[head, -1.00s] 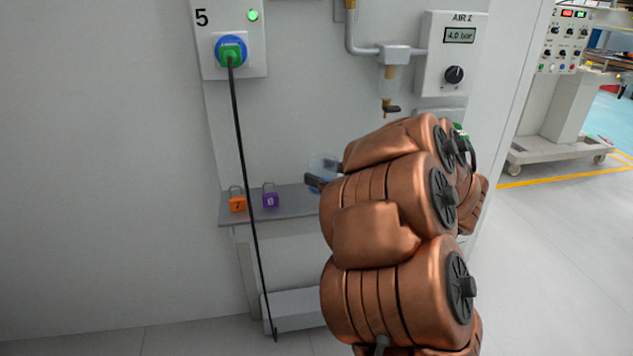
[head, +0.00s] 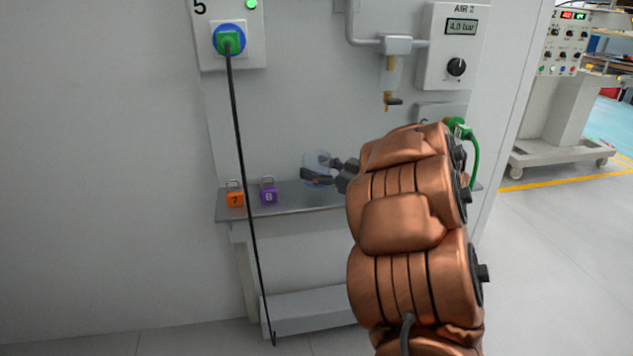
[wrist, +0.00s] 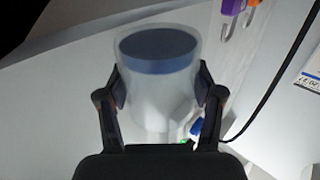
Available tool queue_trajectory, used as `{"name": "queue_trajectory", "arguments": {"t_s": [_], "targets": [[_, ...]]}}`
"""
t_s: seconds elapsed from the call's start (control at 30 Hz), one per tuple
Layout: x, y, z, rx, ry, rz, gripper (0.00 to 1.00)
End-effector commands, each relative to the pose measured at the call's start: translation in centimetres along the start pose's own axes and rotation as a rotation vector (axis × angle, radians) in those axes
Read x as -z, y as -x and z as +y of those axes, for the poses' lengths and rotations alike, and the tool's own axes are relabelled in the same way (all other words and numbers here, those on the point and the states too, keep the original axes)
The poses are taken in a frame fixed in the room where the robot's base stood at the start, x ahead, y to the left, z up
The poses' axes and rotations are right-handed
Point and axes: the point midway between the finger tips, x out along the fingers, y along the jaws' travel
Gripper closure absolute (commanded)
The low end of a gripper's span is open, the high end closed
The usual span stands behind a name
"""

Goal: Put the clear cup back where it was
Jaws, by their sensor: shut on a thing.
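The clear cup (head: 318,160) is see-through, with a dark blue layer inside near one end. In the head view it is at the shelf's back, right of the padlocks. My gripper (head: 325,178) is shut on it, one dark finger on each side. In the wrist view the cup (wrist: 158,85) fills the space between the fingertips of my gripper (wrist: 160,93). The grey shelf (head: 290,205) is below it; I cannot tell whether the cup touches it. My arm hides the shelf's right part.
An orange padlock (head: 235,198) and a purple padlock (head: 268,195) stand on the shelf's left. A black cable (head: 243,160) hangs from the blue-and-green plug (head: 229,41) past the shelf. An air valve (head: 392,101) sticks out above. A green hose (head: 475,150) is at right.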

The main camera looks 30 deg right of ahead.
Motion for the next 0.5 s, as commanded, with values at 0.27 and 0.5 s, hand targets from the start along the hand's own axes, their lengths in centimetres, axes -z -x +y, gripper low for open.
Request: {"name": "queue_trajectory", "arguments": {"t_s": [0.27,0.5], "targets": [[-3.0,-0.6,0.5,0.000,0.001,0.001,0.74],[-2.8,-0.6,0.6,0.000,0.000,0.001,0.74]]}}
